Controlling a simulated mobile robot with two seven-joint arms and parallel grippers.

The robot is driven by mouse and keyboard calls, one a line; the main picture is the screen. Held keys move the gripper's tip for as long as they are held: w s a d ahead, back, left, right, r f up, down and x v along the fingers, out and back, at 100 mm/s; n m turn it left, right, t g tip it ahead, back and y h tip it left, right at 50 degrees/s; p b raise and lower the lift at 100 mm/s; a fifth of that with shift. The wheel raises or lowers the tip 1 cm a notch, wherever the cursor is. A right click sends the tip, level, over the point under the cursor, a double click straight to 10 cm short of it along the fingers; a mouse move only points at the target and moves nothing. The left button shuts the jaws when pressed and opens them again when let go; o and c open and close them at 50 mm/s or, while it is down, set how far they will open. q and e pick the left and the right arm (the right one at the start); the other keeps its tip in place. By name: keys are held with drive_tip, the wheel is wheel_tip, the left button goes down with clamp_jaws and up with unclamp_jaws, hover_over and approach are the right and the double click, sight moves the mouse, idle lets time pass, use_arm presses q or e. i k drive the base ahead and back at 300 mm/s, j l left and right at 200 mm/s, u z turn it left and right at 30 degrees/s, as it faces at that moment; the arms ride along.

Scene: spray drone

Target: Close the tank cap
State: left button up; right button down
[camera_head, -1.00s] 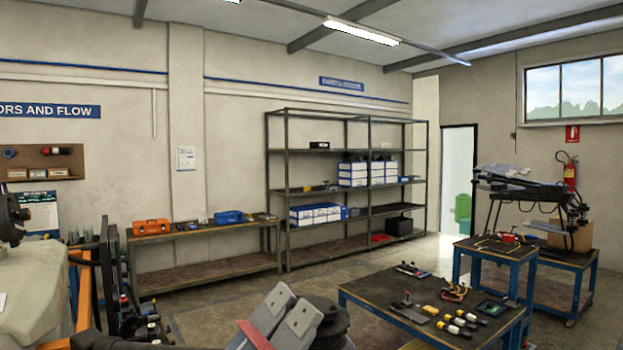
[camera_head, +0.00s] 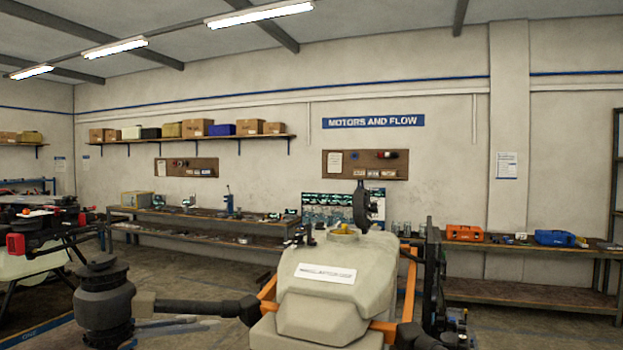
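The pale beige tank (camera_head: 330,270) of the spray drone stands at the lower middle of the head view, with a white label on its front. A yellowish fitting (camera_head: 345,230) shows at its top, probably the filler neck. A black round part (camera_head: 364,208) stands upright just right of it and looks like the tank cap tilted open. The inside of the neck is hidden from this angle. Neither of my grippers shows in this view.
Orange frame bars (camera_head: 408,285) flank the tank. A black drone motor (camera_head: 103,300) sits at the lower left on a dark arm. Another drone (camera_head: 40,235) stands at far left. Workbenches (camera_head: 200,225) line the back wall, with floor between.

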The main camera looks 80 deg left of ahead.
sight(363, 203)
drive_tip(key=u, duration=1.8)
